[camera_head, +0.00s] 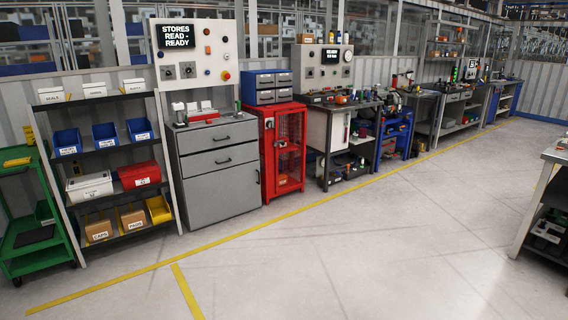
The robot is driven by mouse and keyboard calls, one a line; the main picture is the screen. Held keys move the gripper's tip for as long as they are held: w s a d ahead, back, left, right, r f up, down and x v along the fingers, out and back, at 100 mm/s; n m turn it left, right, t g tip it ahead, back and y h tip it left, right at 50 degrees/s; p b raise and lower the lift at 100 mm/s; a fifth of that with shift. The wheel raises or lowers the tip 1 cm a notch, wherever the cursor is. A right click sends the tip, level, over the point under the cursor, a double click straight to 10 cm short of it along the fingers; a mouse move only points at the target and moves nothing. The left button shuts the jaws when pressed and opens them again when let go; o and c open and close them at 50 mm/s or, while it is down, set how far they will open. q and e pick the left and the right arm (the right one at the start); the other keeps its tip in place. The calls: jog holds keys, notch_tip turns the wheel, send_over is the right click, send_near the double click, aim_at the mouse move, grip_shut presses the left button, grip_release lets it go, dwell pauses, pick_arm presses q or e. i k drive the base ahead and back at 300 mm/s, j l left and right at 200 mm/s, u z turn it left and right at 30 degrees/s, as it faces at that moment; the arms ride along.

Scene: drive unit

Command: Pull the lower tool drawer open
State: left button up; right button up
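A grey tool cabinet (207,190) stands against the wall left of centre, some way off across the floor. It has two drawers above a door. The upper drawer (205,140) and the lower drawer (205,161) both look shut, each with a dark bar handle. The lower drawer's handle (222,162) faces the open floor. Neither of my grippers is in view.
A red mesh cabinet (269,165) stands right of the grey one, with a shelf rack of bins (108,153) and a green cart (35,245) to its left. Workbenches line the wall beyond. The floor (310,255) in front is clear. A bench (545,200) stands at right.

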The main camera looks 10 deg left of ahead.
aim_at(211, 160)
jog(key=i+u, duration=0.3)
jog(key=i, duration=2)
